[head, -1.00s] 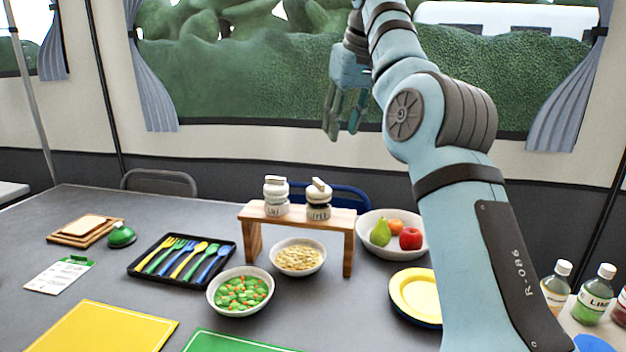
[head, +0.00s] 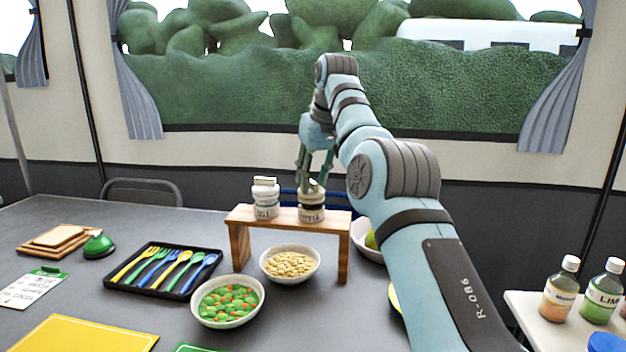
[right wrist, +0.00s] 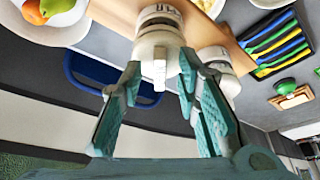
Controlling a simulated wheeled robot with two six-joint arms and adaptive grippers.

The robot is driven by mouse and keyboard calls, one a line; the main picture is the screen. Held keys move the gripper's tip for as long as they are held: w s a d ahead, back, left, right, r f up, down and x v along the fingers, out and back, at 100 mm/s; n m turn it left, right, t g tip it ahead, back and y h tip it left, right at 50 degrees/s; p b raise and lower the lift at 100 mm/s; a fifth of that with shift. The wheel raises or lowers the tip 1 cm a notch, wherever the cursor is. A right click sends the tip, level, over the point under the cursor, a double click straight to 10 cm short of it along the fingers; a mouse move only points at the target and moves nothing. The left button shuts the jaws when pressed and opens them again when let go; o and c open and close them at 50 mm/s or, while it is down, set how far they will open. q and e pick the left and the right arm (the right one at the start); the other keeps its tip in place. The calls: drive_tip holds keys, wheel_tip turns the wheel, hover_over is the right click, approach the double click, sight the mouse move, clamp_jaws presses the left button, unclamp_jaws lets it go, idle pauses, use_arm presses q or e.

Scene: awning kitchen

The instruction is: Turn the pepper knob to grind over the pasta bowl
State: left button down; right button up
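Two white grinders stand on a small wooden rack. The right grinder (head: 312,208), which I take to be the pepper one, has a dark band and a knob on top; its label is only partly legible. The pasta bowl (head: 290,264) is on the table under the rack. My right gripper (head: 314,168) is just above the right grinder, pointing down. In the right wrist view its open fingers (right wrist: 160,66) stand either side of the white knob (right wrist: 160,73), with gaps visible; contact cannot be told. My left gripper is not in view.
The other grinder (head: 265,200) stands close beside on the rack (head: 240,217). A bowl of green and orange vegetables (head: 228,302) is in front. A cutlery tray (head: 150,286) lies left. My right arm partly hides the fruit bowl (head: 368,253) and a yellow plate.

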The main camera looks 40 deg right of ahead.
clamp_jaws()
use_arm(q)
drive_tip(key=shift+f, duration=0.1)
use_arm(e)
drive_tip(key=shift+w+a+f+m, duration=0.1)
drive_tip(key=shift+m, duration=0.5)
drive_tip(key=shift+a+m+h, duration=0.1)
drive_tip(key=shift+m+h, duration=0.4)
drive_tip(key=shift+m, duration=0.2)
drive_tip(key=shift+m+g, duration=0.3)
drive_tip(key=shift+m, duration=0.6)
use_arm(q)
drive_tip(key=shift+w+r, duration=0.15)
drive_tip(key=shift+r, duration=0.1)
use_arm(e)
unclamp_jaws()
